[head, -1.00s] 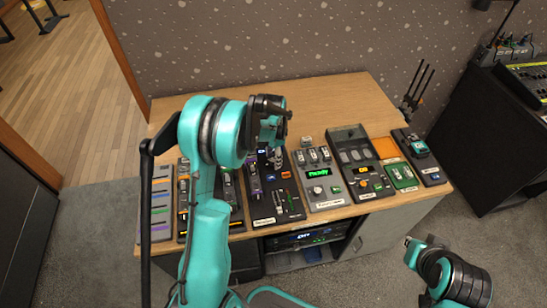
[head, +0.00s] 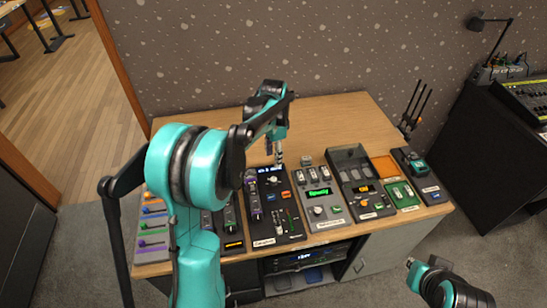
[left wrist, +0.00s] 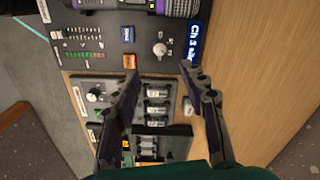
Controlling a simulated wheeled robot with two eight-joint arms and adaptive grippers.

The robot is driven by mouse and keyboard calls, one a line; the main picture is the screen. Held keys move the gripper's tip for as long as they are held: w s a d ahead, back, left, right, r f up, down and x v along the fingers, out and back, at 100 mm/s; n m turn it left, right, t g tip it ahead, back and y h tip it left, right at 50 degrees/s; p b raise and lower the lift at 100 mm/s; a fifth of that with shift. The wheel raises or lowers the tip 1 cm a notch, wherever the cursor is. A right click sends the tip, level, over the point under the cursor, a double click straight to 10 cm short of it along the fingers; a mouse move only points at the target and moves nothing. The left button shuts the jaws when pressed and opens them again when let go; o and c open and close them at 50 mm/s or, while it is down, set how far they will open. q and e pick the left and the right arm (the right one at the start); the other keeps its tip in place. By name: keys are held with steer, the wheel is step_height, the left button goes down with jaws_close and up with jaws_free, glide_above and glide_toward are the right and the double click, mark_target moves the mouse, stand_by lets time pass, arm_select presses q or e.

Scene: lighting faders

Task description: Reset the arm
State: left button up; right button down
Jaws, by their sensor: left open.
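My left gripper (head: 277,156) hangs above the back edge of the control panels, over the black panel (head: 275,207) with the blue screen (head: 269,169). In the left wrist view its two dark fingers (left wrist: 160,76) are apart with nothing held between them. Below them show the black panel's white knob (left wrist: 160,49) and the grey panel's fader caps (left wrist: 157,92). My left arm is bent, its large teal joint at the left of the head view.
The wooden desk (head: 330,113) carries a row of panels along its front, including a grey one with a green display (head: 320,191) and a green one (head: 401,194). The desk's back half is clear. A black cabinet with a mixer (head: 522,97) stands at the right.

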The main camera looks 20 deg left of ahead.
stand_by(0.3)
arm_select(q)
steer(key=s+d+r+n+t, duration=0.35)
steer(key=s+d+r, duration=0.35)
steer(key=s, duration=0.4)
steer(key=s+d+f+n+t, duration=0.1)
steer(key=s+d+n+t, duration=0.2)
steer(key=s, duration=0.8)
steer(key=shift+d+f+n+t, duration=0.25)
steer(key=shift+n+t, duration=0.1)
steer(key=shift+n, duration=0.2)
steer(key=shift+s+a, duration=0.1)
steer(key=shift+a, duration=0.05)
